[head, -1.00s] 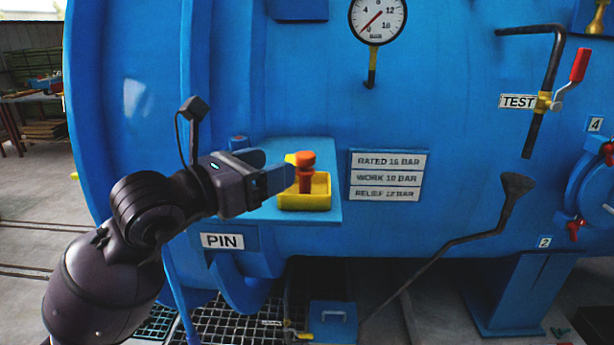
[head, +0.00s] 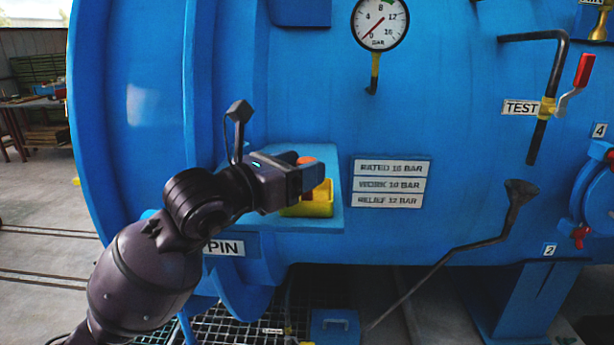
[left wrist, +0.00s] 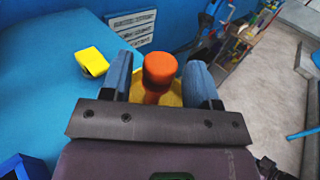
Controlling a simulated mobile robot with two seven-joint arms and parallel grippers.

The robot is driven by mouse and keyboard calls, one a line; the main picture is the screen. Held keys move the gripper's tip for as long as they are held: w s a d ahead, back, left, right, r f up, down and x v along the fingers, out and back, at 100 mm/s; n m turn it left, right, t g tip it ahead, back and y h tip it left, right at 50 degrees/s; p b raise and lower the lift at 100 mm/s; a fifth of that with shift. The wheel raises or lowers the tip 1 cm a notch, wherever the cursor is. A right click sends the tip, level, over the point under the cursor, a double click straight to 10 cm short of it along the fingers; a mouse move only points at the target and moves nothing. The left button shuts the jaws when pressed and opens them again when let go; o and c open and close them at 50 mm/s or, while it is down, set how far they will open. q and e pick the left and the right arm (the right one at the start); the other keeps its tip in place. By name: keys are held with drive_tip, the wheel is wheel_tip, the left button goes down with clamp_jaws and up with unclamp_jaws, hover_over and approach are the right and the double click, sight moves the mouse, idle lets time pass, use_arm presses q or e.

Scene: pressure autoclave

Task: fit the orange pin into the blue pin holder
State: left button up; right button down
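The orange pin (head: 305,160) stands upright in a yellow tray (head: 322,207) on the blue shelf; my gripper hides much of it in the head view. In the left wrist view the pin's round orange head (left wrist: 160,68) and neck show between my two blue fingers. My left gripper (head: 308,178) is open around the pin, with a small gap on each side (left wrist: 159,80). A blue block (left wrist: 22,167) at the lower left of the wrist view may be the pin holder; I cannot tell. My right gripper is out of view.
The blue shelf (left wrist: 50,110) has bare room beside the tray. A small yellow block (left wrist: 92,62) lies on it. A rating plate (head: 390,183) is on the vessel wall right of the shelf, and a PIN label (head: 224,246) is below it.

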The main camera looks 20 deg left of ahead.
use_arm(q)
drive_tip(key=c, duration=0.8)
